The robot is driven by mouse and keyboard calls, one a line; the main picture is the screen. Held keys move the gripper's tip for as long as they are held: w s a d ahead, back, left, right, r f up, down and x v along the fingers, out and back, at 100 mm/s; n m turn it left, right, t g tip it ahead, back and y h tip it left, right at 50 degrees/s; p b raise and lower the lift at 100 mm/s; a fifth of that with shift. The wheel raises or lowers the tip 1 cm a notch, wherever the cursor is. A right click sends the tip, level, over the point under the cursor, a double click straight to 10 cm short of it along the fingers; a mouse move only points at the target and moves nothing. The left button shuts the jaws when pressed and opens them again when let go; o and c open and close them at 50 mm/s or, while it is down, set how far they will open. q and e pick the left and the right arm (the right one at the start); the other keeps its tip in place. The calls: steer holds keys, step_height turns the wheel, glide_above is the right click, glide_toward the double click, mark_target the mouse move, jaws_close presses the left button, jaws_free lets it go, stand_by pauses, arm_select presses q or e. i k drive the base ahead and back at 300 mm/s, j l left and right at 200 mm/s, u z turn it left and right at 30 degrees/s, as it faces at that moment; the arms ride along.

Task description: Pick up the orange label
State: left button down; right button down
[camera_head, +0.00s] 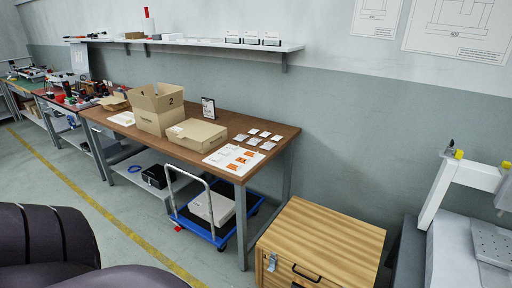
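Small orange labels (236,166) lie on a white sheet (213,159) near the front right end of the brown wooden table (205,104). They are small in the picture, and any print on them is too fine to read. Neither of my grippers shows in the head view, and nothing touches the labels.
A closed cardboard box (196,135) stands left of the sheet, with an open box (157,121) behind it. Several small white pieces (254,142) lie behind the sheet. A blue trolley (186,222) is under the table. A wooden cabinet (325,240) stands right of the table.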

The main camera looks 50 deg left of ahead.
mark_target(251, 155)
steer(key=i+j, duration=0.2)
steer(key=j, duration=0.15)
steer(key=i+j+u, duration=0.1)
steer(key=i+j, duration=0.15)
steer(key=j+u, duration=0.15)
steer(key=u, duration=1.3)
steer(key=i+j+z, duration=0.1)
steer(key=z, duration=0.3)
steer(key=i+j+z, duration=0.1)
steer(key=j+z, duration=0.15)
steer(key=z, duration=0.15)
steer(key=j+z, duration=0.2)
steer(key=j, duration=0.2)
steer(key=i+j+z, duration=0.2)
steer(key=j, duration=0.2)
steer(key=j+z, duration=0.1)
steer(key=j, duration=0.75)
